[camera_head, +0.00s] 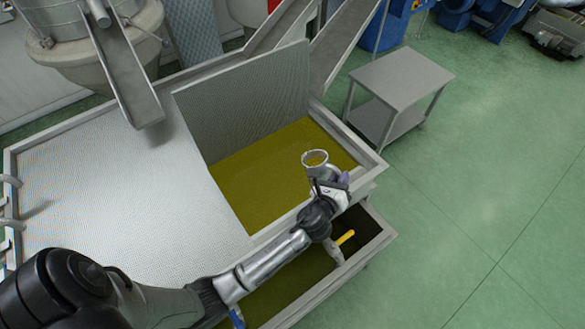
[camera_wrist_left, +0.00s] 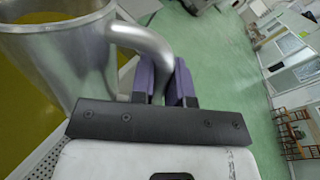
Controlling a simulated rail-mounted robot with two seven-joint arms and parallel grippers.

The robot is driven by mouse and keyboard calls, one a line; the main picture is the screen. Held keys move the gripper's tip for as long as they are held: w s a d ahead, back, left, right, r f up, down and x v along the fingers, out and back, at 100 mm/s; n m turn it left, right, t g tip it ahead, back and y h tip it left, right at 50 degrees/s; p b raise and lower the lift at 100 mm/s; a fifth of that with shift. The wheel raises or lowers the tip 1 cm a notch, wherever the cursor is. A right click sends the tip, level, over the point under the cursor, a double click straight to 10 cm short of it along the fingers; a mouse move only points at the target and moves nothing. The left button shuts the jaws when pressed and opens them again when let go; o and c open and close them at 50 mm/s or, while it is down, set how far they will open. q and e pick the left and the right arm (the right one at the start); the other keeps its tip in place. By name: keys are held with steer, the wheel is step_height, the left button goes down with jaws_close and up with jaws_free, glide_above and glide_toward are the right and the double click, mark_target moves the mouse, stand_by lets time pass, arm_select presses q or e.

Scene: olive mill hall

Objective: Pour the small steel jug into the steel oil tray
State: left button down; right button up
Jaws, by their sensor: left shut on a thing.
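The small steel jug (camera_head: 315,160) is held over the near right part of the oil tray, its round mouth facing up toward the head camera. It fills the upper left of the left wrist view (camera_wrist_left: 75,55), with its curved handle toward the gripper. My left gripper (camera_head: 333,178) is shut on the jug's handle; its purple fingers (camera_wrist_left: 167,80) close around it in the wrist view. The steel oil tray (camera_head: 372,166) has a steel rim and holds yellow-green oil. I cannot tell how full the jug is. My right gripper is not in view.
A perforated sheet (camera_head: 120,185) covers the tray's left part, and a raised perforated panel (camera_head: 250,95) stands behind the oil. A lower trough (camera_head: 378,240) with a yellow-handled item (camera_head: 345,238) lies in front. A small steel table (camera_head: 402,78) stands at the back right. Green floor is clear at right.

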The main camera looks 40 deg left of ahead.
mark_target(326, 164)
arm_select(q)
steer(key=shift+s+a+r+n+p, duration=0.1)
steer(key=shift+a+r+n+p, duration=0.1)
steer(key=shift+a+n, duration=0.45)
steer(key=shift+a+r+n+p, duration=0.15)
steer(key=shift+a+n, duration=0.4)
steer(key=shift+a, duration=0.1)
steer(key=shift+a+n+h, duration=0.2)
steer(key=shift+n+h, duration=0.2)
steer(key=shift+a+r+n+g, duration=0.1)
steer(key=shift+a+n+g, duration=0.2)
steer(key=shift+n, duration=0.1)
steer(key=shift+a, duration=0.1)
steer(key=shift+a+n, duration=0.3)
steer(key=shift+n, duration=0.4)
steer(key=shift+a+r+n+h, duration=0.15)
steer(key=shift+r+n+h, duration=0.15)
steer(key=shift+a+r+p, duration=0.2)
steer(key=shift+r+p, duration=0.05)
steer(key=shift+p, duration=0.05)
steer(key=shift+a+r+n, duration=0.15)
steer(key=shift+r+n, duration=0.1)
steer(key=shift+n, duration=0.15)
stand_by(0.6)
